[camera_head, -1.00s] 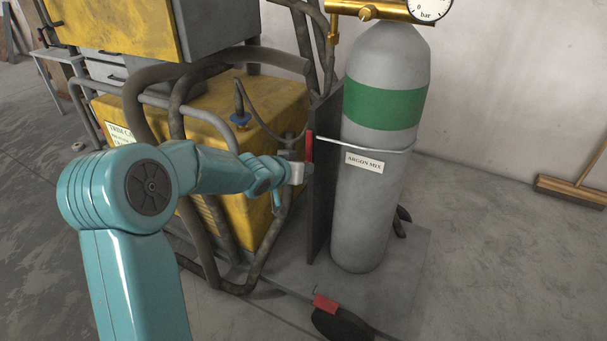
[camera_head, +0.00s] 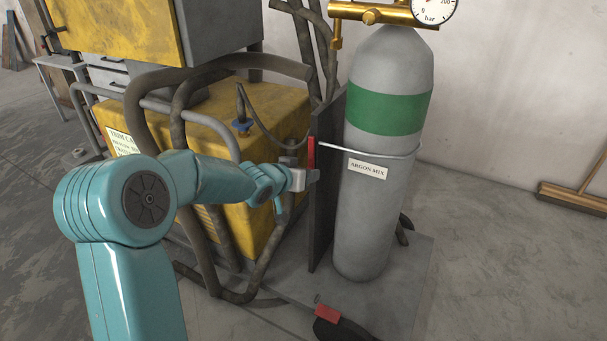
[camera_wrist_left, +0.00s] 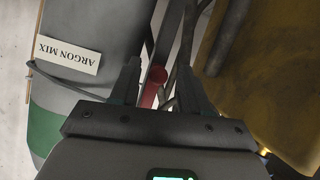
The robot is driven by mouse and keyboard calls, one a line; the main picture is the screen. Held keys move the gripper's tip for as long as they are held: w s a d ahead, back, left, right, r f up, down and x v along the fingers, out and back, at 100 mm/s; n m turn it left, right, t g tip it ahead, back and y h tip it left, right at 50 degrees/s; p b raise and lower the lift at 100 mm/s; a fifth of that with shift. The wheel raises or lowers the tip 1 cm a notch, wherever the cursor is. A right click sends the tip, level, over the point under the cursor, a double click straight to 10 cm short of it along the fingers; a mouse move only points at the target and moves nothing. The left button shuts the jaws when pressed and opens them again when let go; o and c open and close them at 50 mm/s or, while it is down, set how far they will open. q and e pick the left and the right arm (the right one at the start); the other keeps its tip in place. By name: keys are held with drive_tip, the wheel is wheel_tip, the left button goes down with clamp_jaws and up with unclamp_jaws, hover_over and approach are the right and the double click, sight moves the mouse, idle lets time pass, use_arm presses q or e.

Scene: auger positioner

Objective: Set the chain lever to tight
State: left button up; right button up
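The chain lever (camera_head: 311,153) is a short red handle standing upright on the edge of the dark plate beside the grey gas cylinder (camera_head: 372,215). A silver chain or band (camera_head: 375,154) runs from near it around the cylinder. My left gripper (camera_head: 313,176) is at the lever's lower part. In the left wrist view, my left gripper (camera_wrist_left: 160,72) has its two dark fingers apart, with the red lever (camera_wrist_left: 153,86) between them, nearer the left finger. I see a gap on the right side of the lever. My right gripper is not in view.
The dark upright plate (camera_head: 325,185) stands between the cylinder and the yellow welding unit (camera_head: 270,115). Bent pipes and hoses (camera_head: 190,215) crowd the left side, close to my left arm.

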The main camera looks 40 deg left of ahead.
use_arm(q)
drive_tip(key=p+v, duration=0.7)
drive_tip(key=v, duration=0.9)
drive_tip(key=shift+s, duration=0.2)
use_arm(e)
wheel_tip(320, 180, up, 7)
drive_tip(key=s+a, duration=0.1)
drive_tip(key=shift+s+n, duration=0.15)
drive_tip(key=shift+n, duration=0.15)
use_arm(q)
drive_tip(key=shift+r, duration=0.15)
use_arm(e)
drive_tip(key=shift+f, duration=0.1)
